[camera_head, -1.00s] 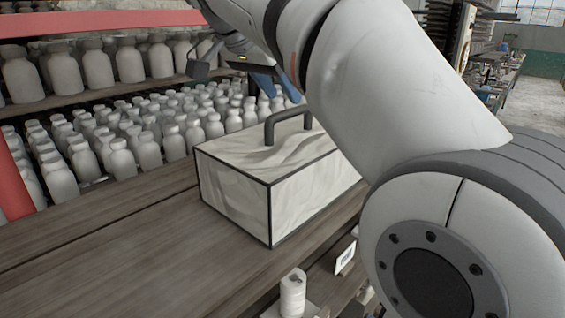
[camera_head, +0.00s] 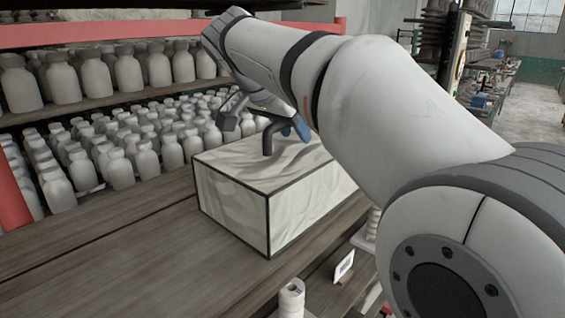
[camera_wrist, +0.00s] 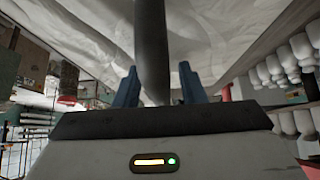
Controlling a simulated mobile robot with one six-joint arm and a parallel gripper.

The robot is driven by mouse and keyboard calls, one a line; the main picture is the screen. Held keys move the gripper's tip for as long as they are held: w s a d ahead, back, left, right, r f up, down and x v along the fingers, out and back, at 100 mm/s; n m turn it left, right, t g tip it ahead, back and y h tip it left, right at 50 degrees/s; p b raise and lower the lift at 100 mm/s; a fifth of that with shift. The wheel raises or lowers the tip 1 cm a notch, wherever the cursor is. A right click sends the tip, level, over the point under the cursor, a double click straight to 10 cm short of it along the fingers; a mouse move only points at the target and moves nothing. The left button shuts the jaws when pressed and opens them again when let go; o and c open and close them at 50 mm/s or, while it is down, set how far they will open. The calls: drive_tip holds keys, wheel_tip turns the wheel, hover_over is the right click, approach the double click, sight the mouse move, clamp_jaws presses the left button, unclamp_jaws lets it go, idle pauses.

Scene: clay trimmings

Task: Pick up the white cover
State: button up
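The white cover (camera_head: 232,205) is a box shape with marbled white faces, dark edges and a dark handle (camera_head: 268,142) on top. It stands on the wooden shelf board (camera_head: 110,265). My gripper (camera_head: 296,130) is at the handle, just above the cover's top. In the wrist view, the blue fingers of my gripper (camera_wrist: 158,88) stand on either side of the dark handle bar (camera_wrist: 152,50), with gaps between. My gripper is open. In the head view my arm hides the cover's far right part, and the far end of the handle is hidden.
Rows of pale bottles (camera_head: 140,158) stand on shelves behind and left of the cover. A red post (camera_head: 12,195) is at the left. A small white bottle (camera_head: 292,298) and a barcode tag (camera_head: 344,266) are below the board's front edge. The board left of the cover is clear.

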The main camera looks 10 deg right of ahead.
clamp_jaws()
drive_tip(key=shift+r, duration=0.15)
idle(0.5)
